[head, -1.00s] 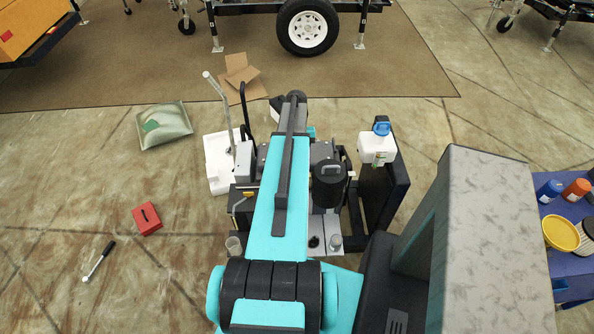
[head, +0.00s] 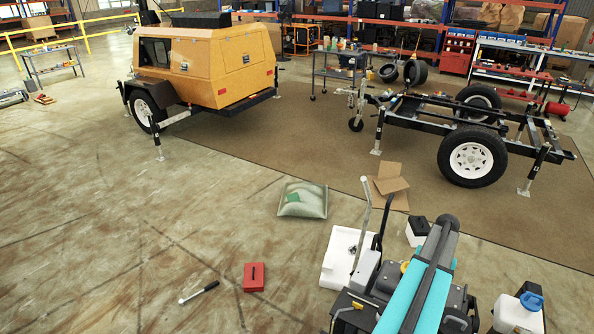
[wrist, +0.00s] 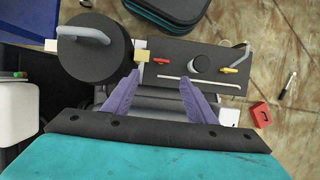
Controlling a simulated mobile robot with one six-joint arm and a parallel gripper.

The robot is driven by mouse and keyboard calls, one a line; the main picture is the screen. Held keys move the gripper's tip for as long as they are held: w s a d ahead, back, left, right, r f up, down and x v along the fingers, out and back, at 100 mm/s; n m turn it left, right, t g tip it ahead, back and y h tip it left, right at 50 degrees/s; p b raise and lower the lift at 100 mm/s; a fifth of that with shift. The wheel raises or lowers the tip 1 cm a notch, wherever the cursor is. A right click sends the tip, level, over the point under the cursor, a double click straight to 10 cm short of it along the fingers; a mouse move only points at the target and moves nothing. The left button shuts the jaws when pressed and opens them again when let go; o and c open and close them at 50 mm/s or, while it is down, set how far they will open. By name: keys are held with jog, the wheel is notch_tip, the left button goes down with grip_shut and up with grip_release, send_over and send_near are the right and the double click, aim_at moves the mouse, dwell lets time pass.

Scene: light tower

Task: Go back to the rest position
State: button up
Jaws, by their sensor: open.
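My gripper (wrist: 160,92) shows in the wrist view with its two purple fingers spread apart. Nothing is between the fingertips. Below and beyond them are a black round canister with a grey handle (wrist: 95,45) and a dark panel with small red and yellow levers (wrist: 195,65). I cannot tell whether the fingers touch anything there. In the head view only my turquoise arm shows, at lower right, and my gripper is not visible.
A red box (head: 254,277) and a ratchet-like tool (head: 199,292) lie on the floor. A grey-green cushion-like bag (head: 303,200), a cardboard box (head: 389,184) and a white tray (head: 340,262) are near my arm. An orange trailer (head: 205,65) and a wheeled frame (head: 470,130) stand behind. Left floor is largely clear.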

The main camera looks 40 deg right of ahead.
jog(key=w+a+f+n+h, duration=0.25)
jog(key=w+a+n, duration=0.45)
jog(key=w+a, duration=1.95)
jog(key=w+a+n+t+h, duration=0.1)
jog(key=w+a+n, duration=0.3)
jog(key=a, duration=1.2)
jog(key=w+a+n+t+h, duration=0.1)
jog(key=w+a+n, duration=0.25)
jog(key=a, duration=1.25)
jog(key=s+f+g+b, duration=0.6)
jog(key=s+f+b, duration=0.1)
jog(key=s+f, duration=1.8)
jog(key=shift+s+d, duration=0.25)
jog(key=shift+d, duration=0.2)
jog(key=shift+f, duration=0.1)
